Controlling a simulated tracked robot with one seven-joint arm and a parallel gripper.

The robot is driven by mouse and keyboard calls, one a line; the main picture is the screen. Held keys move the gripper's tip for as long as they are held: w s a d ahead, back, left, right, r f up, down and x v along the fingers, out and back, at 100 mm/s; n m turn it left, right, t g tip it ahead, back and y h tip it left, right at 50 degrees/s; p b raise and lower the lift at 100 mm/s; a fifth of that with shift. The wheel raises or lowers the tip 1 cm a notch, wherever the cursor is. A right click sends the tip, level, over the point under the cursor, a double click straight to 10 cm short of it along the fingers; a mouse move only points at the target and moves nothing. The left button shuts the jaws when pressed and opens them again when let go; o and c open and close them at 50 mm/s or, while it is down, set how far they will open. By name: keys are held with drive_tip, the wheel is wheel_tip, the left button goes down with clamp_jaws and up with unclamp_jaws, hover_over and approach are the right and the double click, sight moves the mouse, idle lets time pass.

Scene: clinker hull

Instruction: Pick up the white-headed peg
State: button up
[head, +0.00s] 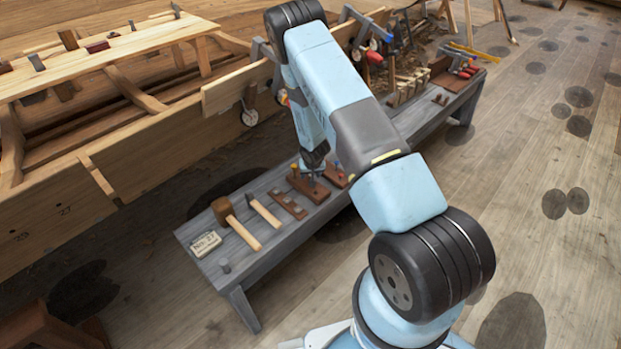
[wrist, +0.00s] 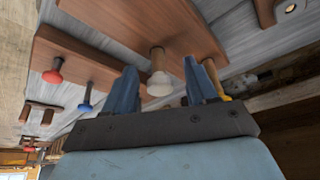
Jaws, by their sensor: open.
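The white-headed peg (wrist: 158,82) stands in a brown wooden block (wrist: 185,30) in the wrist view. My gripper (wrist: 162,82) is open, with its two blue fingers on either side of the white head in that view. I cannot tell whether the fingers touch it. In the head view my gripper (head: 314,158) is low over the blocks on the grey bench, and the white head cannot be made out there.
A red-headed peg (wrist: 54,74) and a blue-headed peg (wrist: 86,106) are to the left in the wrist view. A yellow-headed part (wrist: 225,97) shows behind the right finger. A mallet (head: 236,224) and a hammer (head: 264,213) lie on the grey bench (head: 262,266) beside the wooden hull.

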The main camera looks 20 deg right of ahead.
drive_tip(key=shift+c, duration=0.2)
clamp_jaws()
idle(0.3)
